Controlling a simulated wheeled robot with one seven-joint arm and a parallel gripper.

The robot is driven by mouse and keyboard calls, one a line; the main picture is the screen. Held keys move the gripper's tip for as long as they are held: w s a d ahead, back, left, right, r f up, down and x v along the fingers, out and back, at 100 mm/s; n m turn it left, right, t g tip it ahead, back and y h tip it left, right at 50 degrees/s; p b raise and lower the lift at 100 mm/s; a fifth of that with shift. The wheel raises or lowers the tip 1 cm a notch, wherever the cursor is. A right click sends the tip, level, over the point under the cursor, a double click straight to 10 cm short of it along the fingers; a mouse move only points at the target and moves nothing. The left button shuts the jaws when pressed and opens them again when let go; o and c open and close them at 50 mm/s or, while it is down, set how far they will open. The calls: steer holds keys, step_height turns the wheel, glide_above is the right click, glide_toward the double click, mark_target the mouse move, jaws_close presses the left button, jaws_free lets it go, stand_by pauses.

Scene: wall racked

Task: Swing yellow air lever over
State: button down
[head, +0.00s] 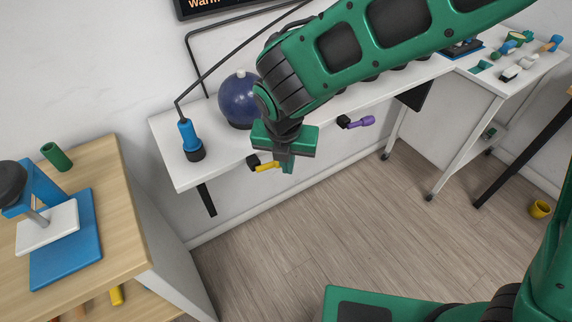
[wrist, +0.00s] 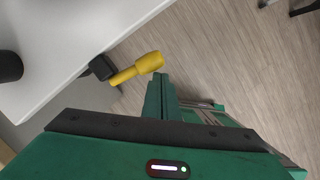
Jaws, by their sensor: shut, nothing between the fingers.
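The yellow air lever (head: 266,166) sticks out from a black mount (head: 253,161) at the front edge of the white wall bench. In the wrist view the yellow lever (wrist: 138,68) points up and to the right from its black mount (wrist: 102,67). My green gripper (head: 287,166) is shut and empty, its fingers pointing down right beside the lever's free end. In the wrist view the fingers (wrist: 160,97) are just below and right of the lever's knob. I cannot tell whether they touch it.
A purple lever (head: 360,121) is on the same bench edge to the right. A dark blue sphere (head: 238,98) and a blue and black tool (head: 189,140) stand on the white bench (head: 172,125). A wooden table (head: 100,165) is at the left. Floor in front is clear.

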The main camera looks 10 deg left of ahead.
steer(key=shift+w, duration=0.25)
stand_by(0.4)
steer(key=s+d+r, duration=0.3)
steer(key=s+r, duration=0.3)
steer(key=r, duration=0.4)
steer(key=w+d+r+m+g+h, duration=0.1)
steer(key=w+d+m, duration=0.1)
steer(key=d+m, duration=1.05)
steer(key=w+d+r+m, duration=0.15)
steer(key=d+m, duration=0.55)
steer(key=d, duration=1)
steer(key=s+d+f+m+g+y, duration=0.1)
steer(key=s+d+m, duration=1.4)
steer(key=m, duration=0.8)
steer(key=d, duration=0.2)
steer(key=shift+s+d+f+g, duration=0.3)
steer(key=shift+s+d+g, duration=0.05)
steer(key=shift+d+g, duration=0.05)
